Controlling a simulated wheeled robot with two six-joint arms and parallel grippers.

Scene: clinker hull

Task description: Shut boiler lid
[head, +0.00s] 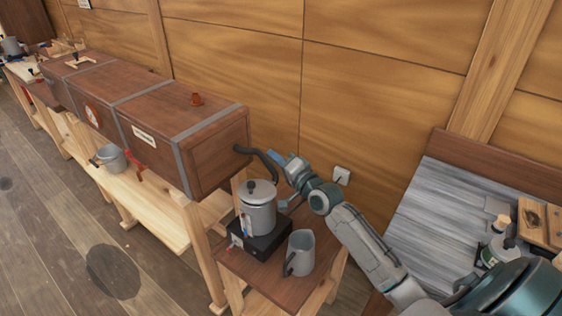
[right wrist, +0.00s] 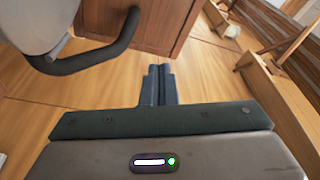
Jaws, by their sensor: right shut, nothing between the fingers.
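The boiler (head: 257,219) is a light grey pot on a black base (head: 259,243) on the small side table. Its grey lid (head: 251,193) with a black knob lies across the top and looks level; I cannot tell if it is fully closed. A black hose (head: 261,159) runs from the wooden box's end toward the boiler; in the right wrist view the hose (right wrist: 92,62) curves at upper left, beside part of the grey boiler (right wrist: 30,22). My right gripper (head: 274,157) is above and behind the boiler, near the hose. Its blue fingers (right wrist: 158,82) are shut and empty. My left gripper is out of view.
A grey jug (head: 301,253) stands beside the boiler on the side table (head: 262,283). The long wooden steam box (head: 165,118) is to the left, the plank wall (head: 380,80) behind. A worktop (head: 425,205) with bottles is at right.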

